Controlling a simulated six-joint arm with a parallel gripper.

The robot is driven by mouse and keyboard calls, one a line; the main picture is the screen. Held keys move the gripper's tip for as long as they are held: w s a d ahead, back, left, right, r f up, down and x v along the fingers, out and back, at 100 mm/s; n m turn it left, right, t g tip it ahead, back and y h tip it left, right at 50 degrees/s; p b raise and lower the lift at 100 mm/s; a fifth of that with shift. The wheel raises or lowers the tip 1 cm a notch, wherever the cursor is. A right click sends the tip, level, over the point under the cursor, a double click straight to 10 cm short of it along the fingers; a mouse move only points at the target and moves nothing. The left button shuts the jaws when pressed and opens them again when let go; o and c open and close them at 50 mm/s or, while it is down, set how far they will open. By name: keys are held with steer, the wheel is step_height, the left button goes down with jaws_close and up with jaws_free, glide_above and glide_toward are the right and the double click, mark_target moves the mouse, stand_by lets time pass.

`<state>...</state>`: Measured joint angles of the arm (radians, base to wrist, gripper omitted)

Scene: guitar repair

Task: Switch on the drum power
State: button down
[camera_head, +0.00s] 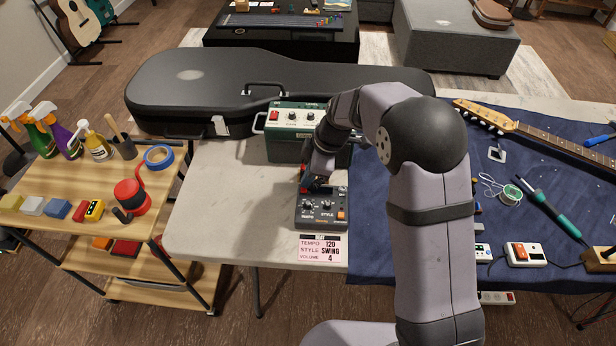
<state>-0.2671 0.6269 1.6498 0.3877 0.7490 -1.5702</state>
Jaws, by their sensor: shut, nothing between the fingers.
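The drum machine (316,221), a small dark grey box with knobs and an orange button, lies on the white table. A pink card (320,248) at its front edge reads tempo 120, style swing, volume 4. My gripper (308,186) points down over the back left part of the drum machine, its fingers shut and empty. I cannot tell whether the fingertips touch it. My gripper and wrist hide part of the machine's back, and its power switch cannot be made out clearly.
A green amplifier (284,128) with a red switch stands just behind the drum machine. A black guitar case (200,88) lies at the back. A blue cloth (530,190) with a guitar neck and soldering tools is at right. A wooden cart (75,215) stands at left. White tabletop (225,200) left of the machine is clear.

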steer(key=shift+s+f, duration=0.45)
steer(key=shift+s, duration=0.15)
steer(key=shift+r+p, duration=0.4)
steer(key=shift+r, duration=0.15)
steer(key=r, duration=0.1)
steer(key=r+p, duration=0.1)
steer(key=r, duration=0.1)
steer(key=r+p, duration=0.1)
steer(key=shift+w+r, duration=0.2)
steer(key=shift+w, duration=0.05)
steer(key=b+v, duration=0.1)
steer(key=v, duration=0.8)
steer(key=shift+w+d+r+b, duration=0.2)
steer(key=shift+w+b, duration=0.2)
steer(key=shift+w, duration=0.1)
steer(key=shift+s+a+r, duration=0.1)
steer(key=shift+s+r, duration=0.05)
steer(key=shift+s, duration=0.35)
